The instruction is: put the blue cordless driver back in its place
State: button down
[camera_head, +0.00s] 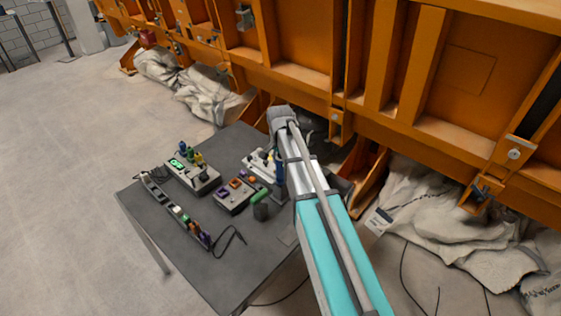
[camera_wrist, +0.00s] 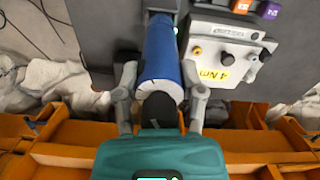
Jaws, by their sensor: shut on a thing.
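The blue cordless driver (camera_wrist: 160,55) lies between the two grey fingers of my gripper (camera_wrist: 160,72) in the wrist view. My gripper is shut on its blue body. The driver's dark end points toward the wrist, and its far end reaches over the dark grey table. In the head view a small strip of blue, which looks like the driver (camera_head: 280,172), shows beside my arm at the table's right side. My arm hides most of the gripper there. I cannot tell whether the driver touches the table.
A pale box with knobs and a yellow label (camera_wrist: 213,74) sits close right of the driver. The table (camera_head: 245,262) also bears a green-lit box (camera_head: 193,176), a box with orange and purple parts (camera_head: 235,196) and a power strip (camera_head: 176,212). An orange steel wall (camera_head: 300,60) stands behind.

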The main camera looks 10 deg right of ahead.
jog(key=shift+f, duration=0.2)
jog(key=shift+c, duration=0.6)
grip_release()
jog(key=shift+o, duration=0.6)
jog(key=shift+r, duration=0.2)
jog(key=shift+r+p, duration=3.9)
jog(key=shift+p, duration=0.05)
